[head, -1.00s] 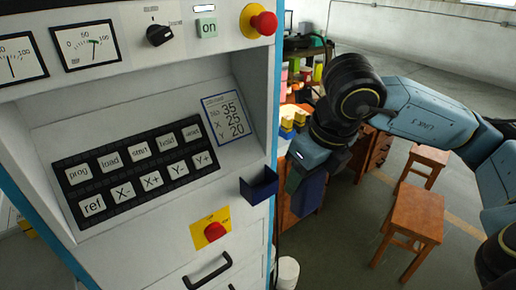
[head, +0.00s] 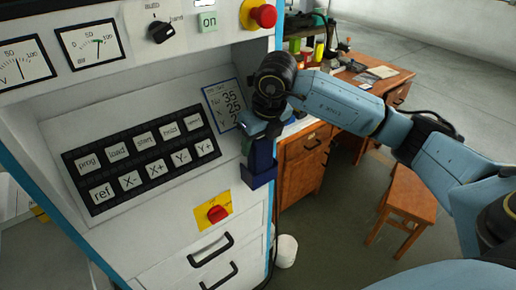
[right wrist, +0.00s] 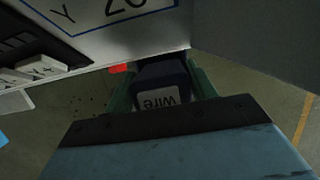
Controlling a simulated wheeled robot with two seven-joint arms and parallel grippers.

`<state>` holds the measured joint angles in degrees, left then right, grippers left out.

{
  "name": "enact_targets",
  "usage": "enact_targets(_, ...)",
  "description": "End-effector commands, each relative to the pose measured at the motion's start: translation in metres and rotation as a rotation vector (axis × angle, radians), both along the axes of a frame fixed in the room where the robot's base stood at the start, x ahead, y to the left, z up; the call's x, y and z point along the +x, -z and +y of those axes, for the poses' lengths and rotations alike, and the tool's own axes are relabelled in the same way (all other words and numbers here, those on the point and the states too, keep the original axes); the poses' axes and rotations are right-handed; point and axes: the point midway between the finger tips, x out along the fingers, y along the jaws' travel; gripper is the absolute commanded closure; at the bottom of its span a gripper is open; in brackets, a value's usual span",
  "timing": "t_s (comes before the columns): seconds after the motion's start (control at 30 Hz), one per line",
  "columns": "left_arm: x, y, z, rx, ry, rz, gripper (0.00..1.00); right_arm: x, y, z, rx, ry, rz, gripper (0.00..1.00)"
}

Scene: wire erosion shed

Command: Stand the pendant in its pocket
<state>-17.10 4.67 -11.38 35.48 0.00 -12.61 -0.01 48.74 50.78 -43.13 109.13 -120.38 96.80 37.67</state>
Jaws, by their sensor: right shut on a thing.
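The pendant (head: 262,154) is a dark blue block held upright in my right gripper (head: 258,142). In the right wrist view the pendant (right wrist: 162,88) sits between the green fingers, and its pale label reads "wire" upside down. The pocket (head: 259,181) is a dark blue open-topped holder on the machine's front, near its right edge. The pendant is directly over the pocket, and its lower end meets the pocket's mouth in the picture. I cannot tell how far inside it is. My left gripper is out of view.
The white machine cabinet has a black keypad (head: 141,160), a red emergency button (head: 263,16) and a yellow-backed red switch (head: 217,213) below. A wooden desk (head: 306,158) stands behind, and a wooden stool (head: 409,196) is at the right. A white bin (head: 287,251) is on the floor.

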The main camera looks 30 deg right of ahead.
Motion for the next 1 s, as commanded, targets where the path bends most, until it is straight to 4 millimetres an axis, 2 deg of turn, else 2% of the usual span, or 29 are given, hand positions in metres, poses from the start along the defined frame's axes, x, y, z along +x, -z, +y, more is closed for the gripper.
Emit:
enact_targets(0.17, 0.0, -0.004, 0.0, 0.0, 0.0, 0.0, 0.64, -0.001, 0.027, 0.0, 0.0, 0.001, 0.005, 0.78)
enact_targets(0.23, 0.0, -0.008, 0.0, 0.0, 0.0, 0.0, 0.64, 0.003, 0.03, 0.0, 0.0, 0.001, 0.002, 0.78)
enact_targets(0.57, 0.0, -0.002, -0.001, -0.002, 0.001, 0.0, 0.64, 0.004, 0.035, 0.0, 0.0, 0.0, 0.0, 0.78)
enact_targets(0.6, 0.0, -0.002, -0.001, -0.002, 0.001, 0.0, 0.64, 0.003, 0.036, 0.0, 0.0, 0.0, 0.002, 0.43)
enact_targets(0.7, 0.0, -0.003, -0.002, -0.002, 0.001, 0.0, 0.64, 0.003, 0.035, 0.0, 0.0, 0.0, 0.002, 0.29)
enact_targets(0.77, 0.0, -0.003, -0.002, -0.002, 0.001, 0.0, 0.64, 0.003, 0.035, 0.0, 0.0, 0.0, 0.002, 0.22)
enact_targets(1.0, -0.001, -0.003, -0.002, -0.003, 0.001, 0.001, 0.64, 0.003, 0.034, 0.0, 0.0, 0.0, 0.002, 0.22)
